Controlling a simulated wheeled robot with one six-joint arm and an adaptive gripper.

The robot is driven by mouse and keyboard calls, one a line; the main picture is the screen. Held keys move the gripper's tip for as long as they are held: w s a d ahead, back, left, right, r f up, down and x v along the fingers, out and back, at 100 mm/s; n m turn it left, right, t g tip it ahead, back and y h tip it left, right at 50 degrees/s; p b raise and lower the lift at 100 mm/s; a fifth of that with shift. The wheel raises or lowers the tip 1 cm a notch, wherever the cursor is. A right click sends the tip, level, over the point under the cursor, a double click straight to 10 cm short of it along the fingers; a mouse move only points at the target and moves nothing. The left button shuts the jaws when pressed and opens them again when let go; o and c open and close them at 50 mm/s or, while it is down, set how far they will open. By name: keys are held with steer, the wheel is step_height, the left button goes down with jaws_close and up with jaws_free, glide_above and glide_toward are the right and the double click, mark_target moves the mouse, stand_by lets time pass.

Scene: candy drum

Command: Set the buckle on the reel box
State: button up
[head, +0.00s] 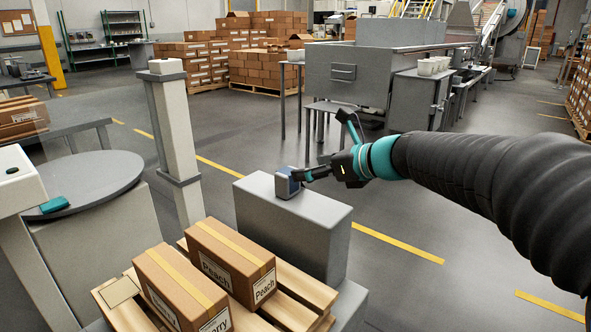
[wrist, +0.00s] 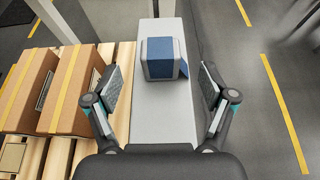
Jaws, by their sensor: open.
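A small blue-and-grey block (head: 288,184), which I take for the buckle, stands on top of a long grey box (head: 293,228), which I take for the reel box. In the wrist view the block (wrist: 163,60) rests upright on the pale top of the grey box (wrist: 160,128), towards its far part. My gripper (head: 308,176) is at the block in the head view, just above the box top. In the wrist view my gripper (wrist: 162,90) is open, one finger on each side, and the block shows between and beyond the fingertips. The block's underside is hidden.
A wooden pallet (head: 121,291) with two cartons (head: 232,263) lies left of the grey box. A pale post (head: 176,140) stands behind them. A round grey turntable (head: 95,178) with a small teal item (head: 55,204) is at left. Open floor lies right of the box.

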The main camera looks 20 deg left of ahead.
steer(key=shift+v, duration=2.35)
steer(key=shift+s, duration=0.1)
steer(key=s+d+f+n+h, duration=0.4)
steer(key=s+d+f+n, duration=0.1)
steer(key=s+d+n, duration=0.2)
steer(key=s+d+f+n+h, duration=0.4)
steer(key=s+d+n, duration=0.4)
steer(key=s+d, duration=0.2)
steer(key=s+d+f+n+h, duration=0.4)
steer(key=s+d+f+n, duration=0.2)
steer(key=s+d+n, duration=0.1)
steer(key=shift+s+d+f+t+h, duration=0.3)
steer(key=shift+s+d, duration=0.6)
steer(key=shift+d, duration=0.2)
